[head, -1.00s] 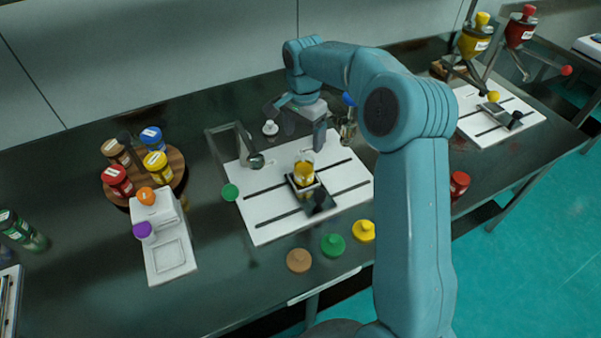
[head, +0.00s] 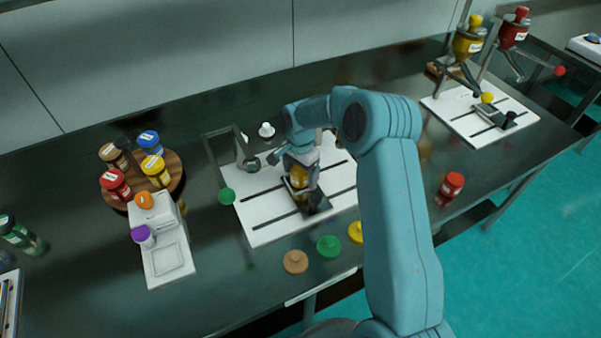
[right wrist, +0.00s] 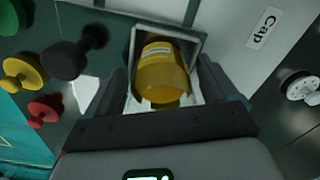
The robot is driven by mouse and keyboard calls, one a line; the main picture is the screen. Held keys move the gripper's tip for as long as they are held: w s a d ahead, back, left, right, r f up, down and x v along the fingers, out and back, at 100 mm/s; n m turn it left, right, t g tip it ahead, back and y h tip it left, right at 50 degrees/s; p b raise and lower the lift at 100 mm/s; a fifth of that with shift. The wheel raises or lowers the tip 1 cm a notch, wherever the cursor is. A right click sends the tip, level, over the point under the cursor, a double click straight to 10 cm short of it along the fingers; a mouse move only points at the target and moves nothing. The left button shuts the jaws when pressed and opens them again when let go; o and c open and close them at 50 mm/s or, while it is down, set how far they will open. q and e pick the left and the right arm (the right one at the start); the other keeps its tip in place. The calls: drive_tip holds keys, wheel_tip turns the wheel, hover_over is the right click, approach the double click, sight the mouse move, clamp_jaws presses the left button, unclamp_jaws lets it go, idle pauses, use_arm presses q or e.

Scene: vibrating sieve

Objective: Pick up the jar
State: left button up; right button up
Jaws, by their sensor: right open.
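The jar (head: 299,180) is clear with yellow contents and stands in a dark square holder (head: 318,207) on the white slotted board. In the right wrist view the jar (right wrist: 163,72) shows large, inside the square frame. My right gripper (head: 301,166) is over the jar in the head view and partly hides it. In the right wrist view my right gripper (right wrist: 163,88) is open, with one finger on each side of the jar. Whether either finger touches the jar cannot be told. My left gripper is not in view.
Loose caps, brown (head: 295,262), green (head: 328,246) and yellow (head: 356,232), lie in front of the white board (head: 262,236). A metal post frame (head: 240,150) stands at its back left. A round wooden rack (head: 176,178) holds several jars. A red jar (head: 451,186) is right of my arm.

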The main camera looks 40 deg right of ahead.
drive_tip(key=c, duration=1.2)
drive_tip(key=shift+r, duration=0.2)
